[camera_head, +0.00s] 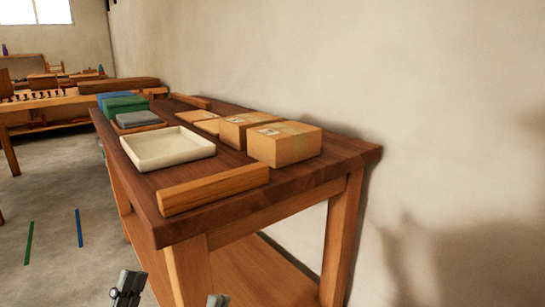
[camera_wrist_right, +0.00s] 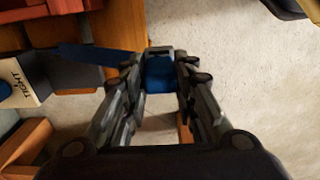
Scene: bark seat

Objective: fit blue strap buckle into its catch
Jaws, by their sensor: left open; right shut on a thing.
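In the right wrist view my right gripper (camera_wrist_right: 160,72) is shut on a blue piece (camera_wrist_right: 159,77) that looks like the strap buckle. A blue strap (camera_wrist_right: 95,53) runs left from beside the fingers across a wooden part. The fingers partly cover the buckle. I cannot pick out the catch in either view. In the head view my left gripper (camera_head: 172,288) shows only as grey fingertips at the bottom edge. It is open and empty, in front of the workbench, with its arm out of frame. The right gripper, the strap and the buckle are not in the head view.
A dark wood workbench (camera_head: 235,205) carries a cream tray (camera_head: 168,164), cardboard boxes (camera_head: 285,145) and a wooden block (camera_head: 213,189). A plain wall stands right.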

